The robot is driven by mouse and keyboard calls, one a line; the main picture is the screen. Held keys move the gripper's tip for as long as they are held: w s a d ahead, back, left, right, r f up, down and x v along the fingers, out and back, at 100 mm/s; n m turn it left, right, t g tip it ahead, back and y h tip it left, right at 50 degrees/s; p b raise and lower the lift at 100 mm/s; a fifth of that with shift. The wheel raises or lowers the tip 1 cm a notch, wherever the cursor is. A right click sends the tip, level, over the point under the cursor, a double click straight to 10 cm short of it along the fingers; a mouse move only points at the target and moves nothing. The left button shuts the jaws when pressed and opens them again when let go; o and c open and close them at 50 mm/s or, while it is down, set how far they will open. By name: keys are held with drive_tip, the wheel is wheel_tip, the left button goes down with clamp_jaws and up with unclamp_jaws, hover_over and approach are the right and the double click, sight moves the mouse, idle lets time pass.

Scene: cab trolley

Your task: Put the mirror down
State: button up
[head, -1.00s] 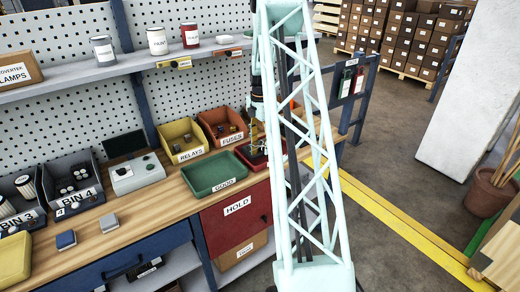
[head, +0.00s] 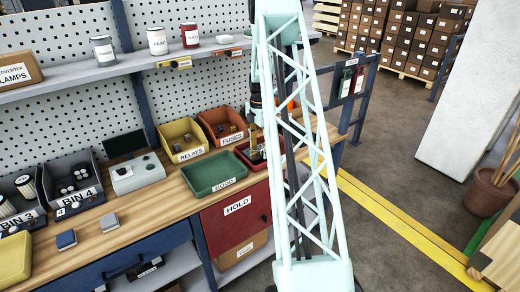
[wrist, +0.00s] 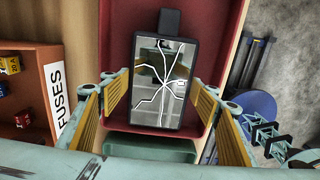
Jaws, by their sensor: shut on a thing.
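The mirror (wrist: 150,108) is a dark-framed rectangle with a short dark tab at its top and white cracks across its glass. In the wrist view it is between the two yellow-padded fingers of my gripper (wrist: 162,100), which is shut on it. The mirror is over the red tray (wrist: 222,62); whether it touches the tray floor I cannot tell. In the head view my gripper (head: 252,133) is at the red tray (head: 243,152), beyond the green GOOD tray (head: 212,172). My arm hides the tray's right part, and the mirror is hard to make out there.
The orange FUSES bin (head: 222,127) stands close behind the red tray, with the yellow RELAYS bin (head: 181,140) to its left. The shelf (head: 120,70) runs above the bench. The green tray looks empty. A blue post frame (head: 362,95) stands to the right.

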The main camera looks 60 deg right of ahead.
sight(260, 150)
drive_tip(key=shift+f, duration=0.2)
idle(0.3)
drive_tip(key=o, duration=1.1)
drive_tip(key=shift+c, duration=0.2)
drive_tip(key=shift+r, duration=0.15)
wheel_tip(260, 150, up, 12)
idle(0.7)
